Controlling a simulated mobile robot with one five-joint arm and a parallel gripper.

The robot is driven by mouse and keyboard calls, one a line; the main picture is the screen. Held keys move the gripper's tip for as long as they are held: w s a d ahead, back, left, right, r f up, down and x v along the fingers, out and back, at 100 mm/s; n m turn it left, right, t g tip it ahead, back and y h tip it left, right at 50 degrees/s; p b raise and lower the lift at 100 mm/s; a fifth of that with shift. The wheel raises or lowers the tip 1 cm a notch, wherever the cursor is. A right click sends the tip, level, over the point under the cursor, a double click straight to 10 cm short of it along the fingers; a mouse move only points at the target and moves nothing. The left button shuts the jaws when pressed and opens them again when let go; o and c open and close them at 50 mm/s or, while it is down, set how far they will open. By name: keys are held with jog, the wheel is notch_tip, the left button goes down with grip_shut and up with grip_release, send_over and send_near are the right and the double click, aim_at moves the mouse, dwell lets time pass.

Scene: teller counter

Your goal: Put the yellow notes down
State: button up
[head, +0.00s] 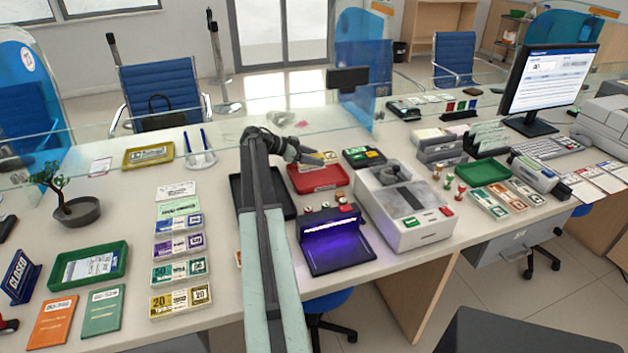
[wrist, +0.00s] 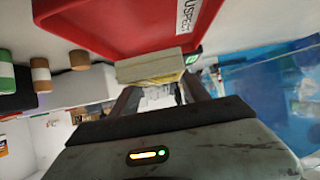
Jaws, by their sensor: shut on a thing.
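My gripper (head: 314,157) is shut on the yellow notes (wrist: 152,72), a small bundle with a pale band or edge. In the head view the yellow notes (head: 330,157) show at the fingertips, over the far part of the red tray (head: 316,187). In the wrist view my gripper's fingers (wrist: 158,88) stand on both sides of the bundle. The red tray (wrist: 125,30) fills the top of that view, with a white label partly reading "USPECT". I cannot tell whether the bundle touches the tray.
A dark tray (head: 283,190) lies left of the red one, partly behind my arm. A purple-lit lamp unit (head: 335,240) and a grey counting machine (head: 405,205) stand nearby. Banded note stacks (head: 180,270) lie at left. A glass screen runs behind.

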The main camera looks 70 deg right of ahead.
aim_at(313, 177)
jog(key=shift+f+b, duration=2.55)
jog(key=shift+f, duration=0.9)
jog(key=o, duration=1.6)
jog(key=shift+r, duration=0.15)
jog(key=shift+r, duration=0.15)
jog(key=p+v, duration=0.6)
jog(key=v, duration=0.5)
jog(key=shift+w+a+r, duration=0.1)
jog(key=shift+w+r, duration=0.05)
jog(key=shift+w+a, duration=0.25)
jog(key=shift+w, duration=0.05)
